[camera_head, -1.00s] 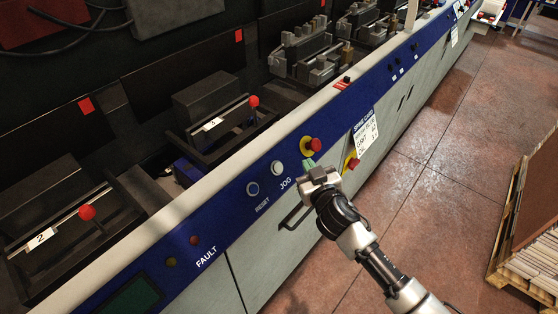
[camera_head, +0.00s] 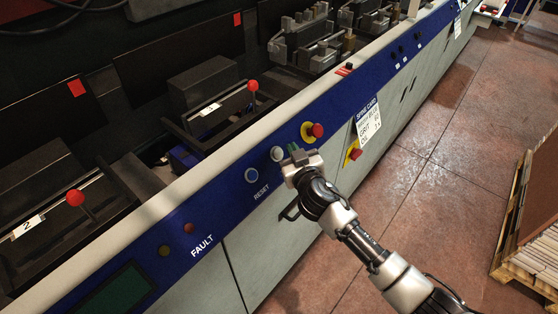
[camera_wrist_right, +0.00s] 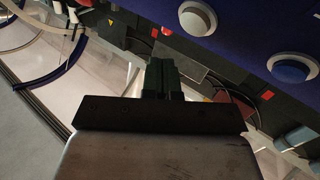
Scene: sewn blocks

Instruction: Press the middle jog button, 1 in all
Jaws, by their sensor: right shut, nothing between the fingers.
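The jog button (camera_head: 277,154) is a round white button on the machine's blue panel strip, between the blue reset button (camera_head: 251,175) and a red mushroom button (camera_head: 314,131). My right gripper (camera_head: 294,150) is shut and empty, its greenish fingertips just right of the jog button. I cannot tell whether they touch the panel. My gripper hides the JOG label. In the right wrist view the shut fingers (camera_wrist_right: 162,78) stand below and left of the white button (camera_wrist_right: 197,18), apart from it in the picture. The blue button (camera_wrist_right: 292,68) is at the right. My left gripper is not in view.
Another red mushroom button (camera_head: 353,152) and a white card (camera_head: 367,121) are right of my gripper. A dark handle (camera_head: 289,211) is on the cabinet front below. A pallet (camera_head: 530,225) stands at the right. The floor between is clear.

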